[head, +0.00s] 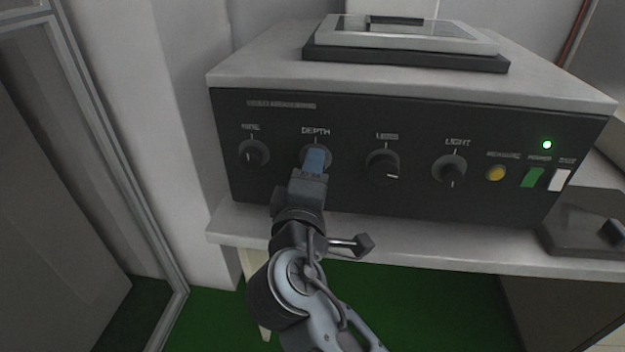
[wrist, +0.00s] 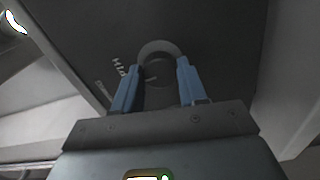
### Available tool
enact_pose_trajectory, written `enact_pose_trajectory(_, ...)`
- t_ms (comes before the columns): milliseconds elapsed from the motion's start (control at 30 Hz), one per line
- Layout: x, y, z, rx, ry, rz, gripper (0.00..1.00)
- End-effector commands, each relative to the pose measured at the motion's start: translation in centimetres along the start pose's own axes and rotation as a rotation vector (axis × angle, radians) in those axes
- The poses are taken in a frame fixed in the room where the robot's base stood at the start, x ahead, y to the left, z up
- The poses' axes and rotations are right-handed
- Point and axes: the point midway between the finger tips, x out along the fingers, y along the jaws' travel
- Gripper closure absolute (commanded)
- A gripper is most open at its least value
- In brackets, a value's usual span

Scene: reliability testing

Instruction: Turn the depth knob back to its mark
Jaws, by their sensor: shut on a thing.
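The depth knob (head: 329,152) is on the dark front panel of a box-shaped device, under the label DEPTH and a short white mark. My gripper (head: 315,160) is in front of it and hides most of it in the head view. In the wrist view the round grey knob (wrist: 158,48) sits between the two blue fingers of my gripper (wrist: 157,82), which are shut on it from both sides. A short light line shows between the fingers. I cannot tell how the knob's pointer stands against its mark.
Another knob (head: 253,154) is close on the left; a third knob (head: 383,167) and the LIGHT knob (head: 450,170) are on the right. Yellow (head: 495,173), green (head: 533,177) and white (head: 559,180) buttons follow. A light bench ledge (head: 420,240) runs below the panel.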

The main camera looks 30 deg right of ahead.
Motion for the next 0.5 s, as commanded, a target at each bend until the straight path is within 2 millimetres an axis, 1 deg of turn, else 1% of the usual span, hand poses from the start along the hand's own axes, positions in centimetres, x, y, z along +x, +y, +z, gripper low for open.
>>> enact_pose_trajectory(33, 0.05, -0.25, 0.08, 0.017, -0.002, -0.002, 0.89)
enact_pose_trajectory(200, 0.05, -0.20, 0.07, 0.058, -0.001, -0.002, 0.89)
enact_pose_trajectory(500, 0.04, -0.12, 0.07, 0.074, -0.002, -0.002, 0.89)
